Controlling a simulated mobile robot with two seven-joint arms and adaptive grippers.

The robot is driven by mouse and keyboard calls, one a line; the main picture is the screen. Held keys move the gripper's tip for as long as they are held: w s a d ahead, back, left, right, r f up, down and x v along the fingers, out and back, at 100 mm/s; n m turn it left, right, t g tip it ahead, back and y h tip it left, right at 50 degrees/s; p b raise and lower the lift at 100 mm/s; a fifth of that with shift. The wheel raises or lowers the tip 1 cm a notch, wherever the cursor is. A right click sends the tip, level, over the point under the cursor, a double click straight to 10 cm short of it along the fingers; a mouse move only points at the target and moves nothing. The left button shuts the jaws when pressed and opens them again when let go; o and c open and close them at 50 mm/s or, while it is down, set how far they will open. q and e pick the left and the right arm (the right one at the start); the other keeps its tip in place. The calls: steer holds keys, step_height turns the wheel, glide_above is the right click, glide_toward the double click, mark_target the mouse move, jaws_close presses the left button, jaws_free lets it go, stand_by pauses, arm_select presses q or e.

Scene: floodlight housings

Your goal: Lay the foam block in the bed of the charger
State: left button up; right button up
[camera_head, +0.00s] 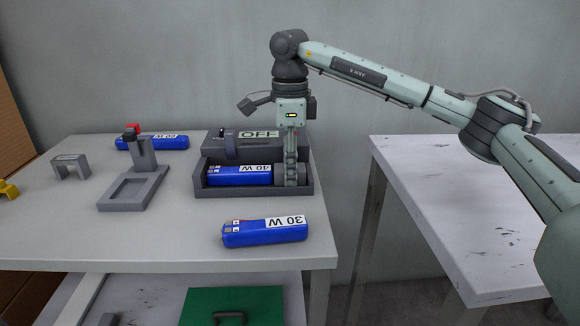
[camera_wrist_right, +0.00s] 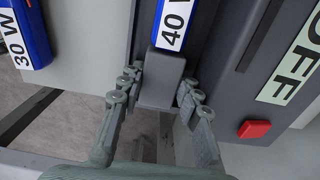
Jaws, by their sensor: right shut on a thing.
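The dark grey charger (camera_head: 255,192) stands near the table's right edge, with an OFF label (camera_head: 260,134) on its back part. A blue 40 W battery (camera_head: 238,176) lies in its bed. My right gripper (camera_head: 291,180) points down at the bed's right end, fingers shut on a grey block (camera_wrist_right: 161,80) at the battery's end. The wrist view shows a finger on each side of this block. I cannot tell whether it is the foam block or a charger part, nor whether it rests on the bed floor. My left gripper is out of view.
A blue 30 W battery (camera_head: 265,231) lies in front of the charger. A grey stand (camera_head: 135,188), another blue battery (camera_head: 168,142), a grey bridge-shaped piece (camera_head: 70,166) and a yellow piece (camera_head: 8,189) are to the left. A gap separates the second table (camera_head: 450,215) at right.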

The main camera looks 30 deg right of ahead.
steer(key=o, duration=0.9)
steer(key=shift+r, duration=0.1)
step_height(320, 180, up, 12)
steer(key=shift+s+f, duration=0.1)
